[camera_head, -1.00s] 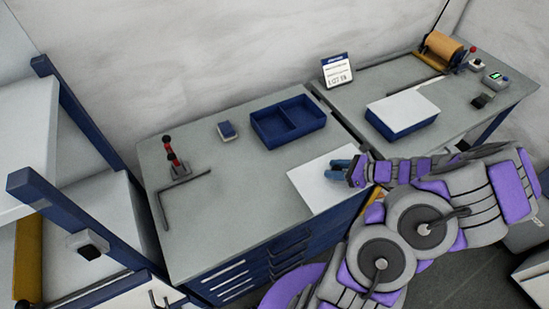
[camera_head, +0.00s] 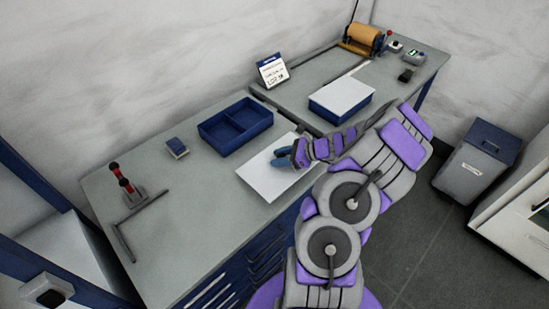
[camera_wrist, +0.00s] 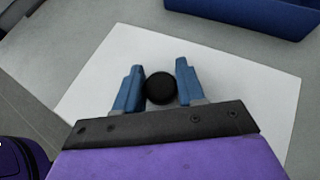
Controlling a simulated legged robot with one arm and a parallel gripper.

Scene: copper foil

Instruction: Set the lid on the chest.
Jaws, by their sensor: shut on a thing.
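The lid is a flat white plate (camera_head: 262,180) with a round black knob (camera_wrist: 160,88), near the table's front edge. It fills much of the wrist view (camera_wrist: 250,100). My gripper (camera_head: 284,158) is over the plate, its blue fingers closed on the knob (camera_wrist: 159,72). I cannot tell whether the plate rests on the table or is slightly raised. An open blue box (camera_head: 236,142) with two compartments, which seems to be the chest, stands just behind the plate. Its corner shows at top right in the wrist view (camera_wrist: 255,14).
A blue box with a white top (camera_head: 340,93) stands on the right-hand table, before a copper-coloured roll (camera_head: 362,38). A sign (camera_head: 272,70), a small blue block (camera_head: 177,148) and a red-and-black tool stand (camera_head: 125,182) are around. A grey bin (camera_head: 475,165) stands on the floor.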

